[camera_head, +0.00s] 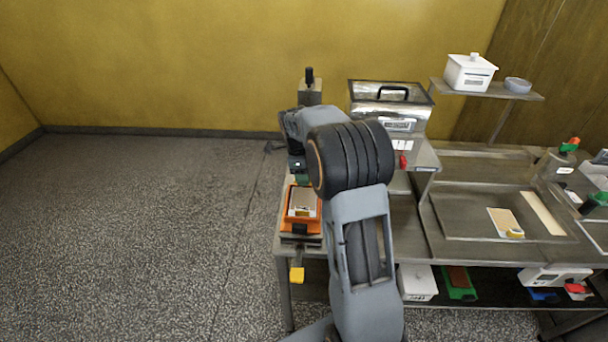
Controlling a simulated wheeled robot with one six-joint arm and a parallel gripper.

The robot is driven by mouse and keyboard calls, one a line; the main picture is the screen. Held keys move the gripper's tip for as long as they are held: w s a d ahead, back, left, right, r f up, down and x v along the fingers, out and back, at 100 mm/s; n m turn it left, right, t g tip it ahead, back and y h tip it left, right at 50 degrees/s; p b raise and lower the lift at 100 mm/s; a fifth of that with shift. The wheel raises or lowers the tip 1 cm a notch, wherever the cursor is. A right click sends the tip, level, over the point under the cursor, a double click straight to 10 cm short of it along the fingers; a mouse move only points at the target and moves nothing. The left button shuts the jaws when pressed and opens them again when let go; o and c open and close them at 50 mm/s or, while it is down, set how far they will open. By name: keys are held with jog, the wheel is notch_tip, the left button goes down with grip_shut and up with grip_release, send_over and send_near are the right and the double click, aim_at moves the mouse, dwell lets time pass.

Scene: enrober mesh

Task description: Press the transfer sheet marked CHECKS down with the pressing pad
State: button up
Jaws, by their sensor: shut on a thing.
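My gripper (297,172) points down over the left end of the bench, partly hidden by my own arm. It is shut on a small dark thing with a green edge, too small and covered to identify surely as the pressing pad. Just below and in front of it is an orange frame (290,222) on the bench. Another beige sheet (503,221) with a yellow mark lies in the recessed metal tray at right. No CHECKS lettering is readable on either sheet.
A grey block with a black knob (310,92) stands behind my gripper. A steel machine (390,108) with a black handle is just right of it. A shelf (520,96) holds a white box. The floor at left is clear.

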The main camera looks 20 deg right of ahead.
aim_at(305, 201)
jog(key=shift+s+a+f+b, duration=0.2)
jog(key=shift+s+f+b, duration=0.1)
jog(key=shift+f+b, duration=0.65)
jog(key=shift+s+a+f+b, duration=0.2)
jog(key=shift+s+f+b, duration=0.15)
jog(key=shift+f+b, duration=0.6)
jog(key=shift+s+a+f+b, duration=0.2)
jog(key=shift+s+f+b, duration=0.1)
jog(key=shift+f+b, duration=0.6)
jog(key=shift+f, duration=0.1)
jog(key=shift+s+f+b, duration=0.1)
jog(key=shift+f+b, duration=0.25)
jog(key=shift+f, duration=0.35)
jog(key=shift+r, duration=0.15)
jog(key=shift+r+p, duration=2.45)
jog(key=shift+r, duration=1)
